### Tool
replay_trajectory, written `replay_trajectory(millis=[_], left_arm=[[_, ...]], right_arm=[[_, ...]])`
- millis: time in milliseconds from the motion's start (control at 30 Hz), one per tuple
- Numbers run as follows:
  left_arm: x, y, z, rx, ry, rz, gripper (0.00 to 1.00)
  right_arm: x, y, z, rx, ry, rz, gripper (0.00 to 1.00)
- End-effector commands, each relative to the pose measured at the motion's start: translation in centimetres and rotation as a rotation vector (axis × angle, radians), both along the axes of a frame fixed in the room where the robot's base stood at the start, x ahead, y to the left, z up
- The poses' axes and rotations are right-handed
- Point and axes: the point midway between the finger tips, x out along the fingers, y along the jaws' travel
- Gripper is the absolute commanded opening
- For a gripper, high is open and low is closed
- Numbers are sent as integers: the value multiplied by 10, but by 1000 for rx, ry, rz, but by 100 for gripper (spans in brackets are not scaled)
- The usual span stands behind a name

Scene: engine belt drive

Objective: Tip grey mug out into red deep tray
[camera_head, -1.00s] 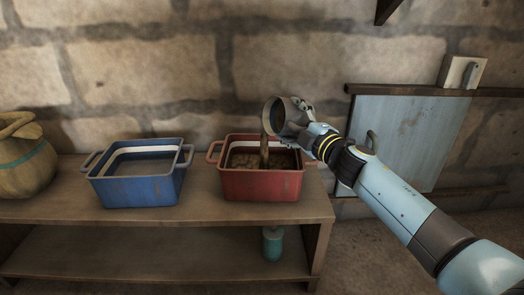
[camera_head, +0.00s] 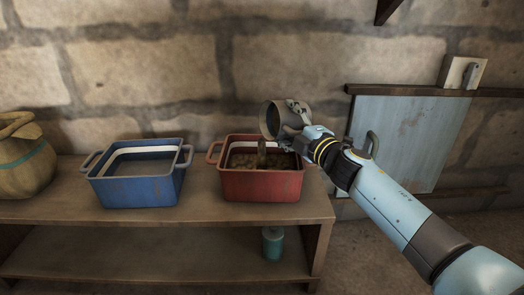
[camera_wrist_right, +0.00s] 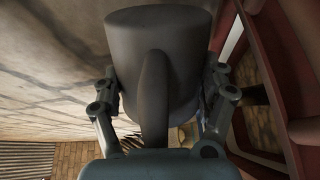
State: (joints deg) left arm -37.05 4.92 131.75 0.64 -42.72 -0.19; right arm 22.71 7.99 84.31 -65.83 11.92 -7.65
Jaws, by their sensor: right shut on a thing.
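The grey mug (camera_head: 271,120) is tipped on its side above the red deep tray (camera_head: 262,187), its mouth facing left and down. Brown stuff lies in the tray, and a short dark brown stream hangs just over it below the mouth. My right gripper (camera_head: 297,116) is shut on the mug from the right. In the right wrist view the mug (camera_wrist_right: 158,40) and its handle sit between the two fingers of the gripper (camera_wrist_right: 160,105). The red tray's wall (camera_wrist_right: 288,60) shows at the right there. My left gripper is not in view.
A blue tray (camera_head: 138,191) stands left of the red one on the wooden shelf bench (camera_head: 215,210). A sack (camera_head: 25,170) is at the far left. A teal canister (camera_head: 272,244) stands on the lower shelf. A stone wall (camera_head: 150,80) rises behind.

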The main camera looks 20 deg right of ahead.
Motion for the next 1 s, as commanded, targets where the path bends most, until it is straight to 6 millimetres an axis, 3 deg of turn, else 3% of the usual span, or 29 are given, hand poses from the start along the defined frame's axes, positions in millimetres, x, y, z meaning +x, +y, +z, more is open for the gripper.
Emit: replay_trajectory(millis=[1000], left_arm=[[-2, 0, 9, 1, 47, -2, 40]], right_arm=[[-1, 5, 6, -110, -23, 1, 37]])
